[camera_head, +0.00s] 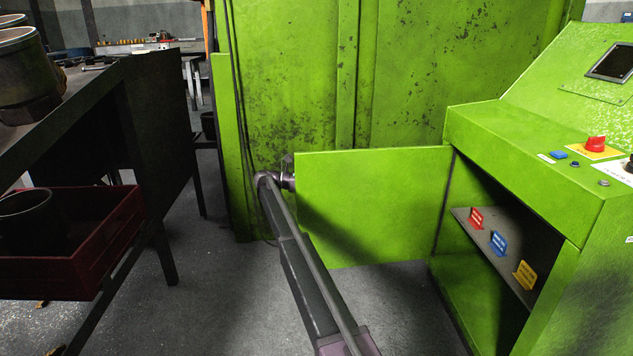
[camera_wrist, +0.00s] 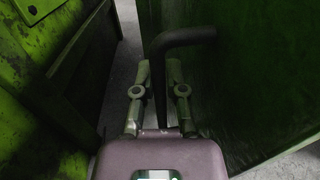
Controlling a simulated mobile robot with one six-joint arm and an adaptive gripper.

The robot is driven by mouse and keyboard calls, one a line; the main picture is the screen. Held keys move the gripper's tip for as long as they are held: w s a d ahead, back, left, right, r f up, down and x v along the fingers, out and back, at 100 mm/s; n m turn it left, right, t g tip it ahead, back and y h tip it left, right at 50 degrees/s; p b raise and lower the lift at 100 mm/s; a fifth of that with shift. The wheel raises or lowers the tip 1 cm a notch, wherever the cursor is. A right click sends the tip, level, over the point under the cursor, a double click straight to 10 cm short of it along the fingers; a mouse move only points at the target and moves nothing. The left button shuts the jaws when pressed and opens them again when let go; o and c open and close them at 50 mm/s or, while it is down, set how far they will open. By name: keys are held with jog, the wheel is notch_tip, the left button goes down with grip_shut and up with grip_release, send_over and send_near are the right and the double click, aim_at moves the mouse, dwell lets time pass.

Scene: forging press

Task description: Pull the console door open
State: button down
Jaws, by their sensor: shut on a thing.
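The green console door (camera_head: 370,205) stands wide open, swung out to the left of the console (camera_head: 515,145). The console's dark inside is exposed. My gripper (camera_head: 288,168) is at the door's free left edge in the head view, mostly hidden behind my arm and the door. In the wrist view, the door (camera_wrist: 245,75) fills the right side and its dark bent handle (camera_wrist: 183,37) runs down between my fingers. My gripper (camera_wrist: 159,75) is shut on the handle.
A shelf (camera_head: 492,250) inside the console carries red, blue and yellow tags. A large green press panel (camera_head: 410,80) stands close behind the door. A dark table (camera_head: 155,85) and a red crate (camera_head: 60,275) are at left. Grey floor (camera_head: 215,290) is clear between.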

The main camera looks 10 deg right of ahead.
jog(key=shift+w, duration=0.2)
jog(key=c, duration=0.7)
grip_release()
jog(key=shift+d, duration=0.1)
jog(key=shift+w+a, duration=0.2)
jog(key=shift+a, duration=1.05)
jog(key=shift+w+a, duration=0.25)
jog(key=shift+a, duration=0.95)
jog(key=shift+w+a, duration=0.2)
jog(key=shift+a, duration=1.05)
